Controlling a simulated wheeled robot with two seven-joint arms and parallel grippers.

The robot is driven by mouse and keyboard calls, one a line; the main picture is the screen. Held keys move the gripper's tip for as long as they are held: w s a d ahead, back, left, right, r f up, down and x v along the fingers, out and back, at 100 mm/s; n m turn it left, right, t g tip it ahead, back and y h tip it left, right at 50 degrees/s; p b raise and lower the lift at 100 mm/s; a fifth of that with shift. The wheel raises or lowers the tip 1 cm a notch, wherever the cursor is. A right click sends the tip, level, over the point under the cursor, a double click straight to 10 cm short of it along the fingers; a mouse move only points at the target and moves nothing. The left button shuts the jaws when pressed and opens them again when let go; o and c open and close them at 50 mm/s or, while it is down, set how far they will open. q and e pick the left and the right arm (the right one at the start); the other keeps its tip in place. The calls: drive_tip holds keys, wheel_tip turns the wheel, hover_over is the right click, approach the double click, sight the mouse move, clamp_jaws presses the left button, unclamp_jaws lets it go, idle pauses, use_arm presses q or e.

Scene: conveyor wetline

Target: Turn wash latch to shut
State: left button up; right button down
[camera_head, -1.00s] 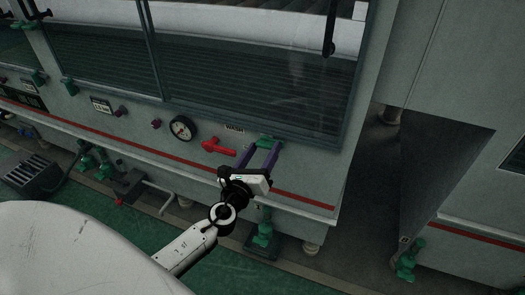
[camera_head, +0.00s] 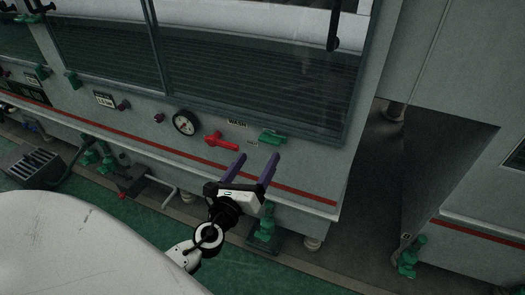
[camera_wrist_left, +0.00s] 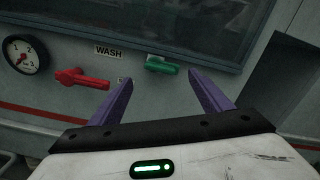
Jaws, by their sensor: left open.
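A red handle (camera_head: 221,141) and a green latch (camera_head: 272,137) are on the grey machine front, with a WASH label (camera_head: 237,123) between and above them. I cannot tell which one is the wash latch. Both lie nearly level. In the left wrist view the red handle (camera_wrist_left: 82,78) is at left and the green latch (camera_wrist_left: 161,65) is just beyond the fingers. My left gripper (camera_head: 260,156) is open and empty. Its purple fingers point at the panel just below the green latch, apart from it. My right gripper is not in view.
A round gauge (camera_head: 185,122) is left of the red handle. The dark window (camera_head: 270,85) is above. A ledge with a red stripe (camera_head: 305,190) runs below. A dark gap (camera_head: 385,150) separates this machine from a grey cabinet at right.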

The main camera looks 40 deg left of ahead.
sight(268, 142)
use_arm(q)
drive_tip(key=shift+v, duration=1.7)
drive_tip(key=w+m, duration=0.1)
drive_tip(key=w, duration=0.2)
drive_tip(key=w+a+m, duration=0.1)
drive_tip(key=w, duration=0.2)
drive_tip(key=w+a+m+p, duration=0.1)
drive_tip(key=w+m, duration=0.1)
drive_tip(key=w, duration=0.1)
drive_tip(key=shift+a, duration=0.1)
drive_tip(key=shift+w+a, duration=0.1)
drive_tip(key=shift+w, duration=0.45)
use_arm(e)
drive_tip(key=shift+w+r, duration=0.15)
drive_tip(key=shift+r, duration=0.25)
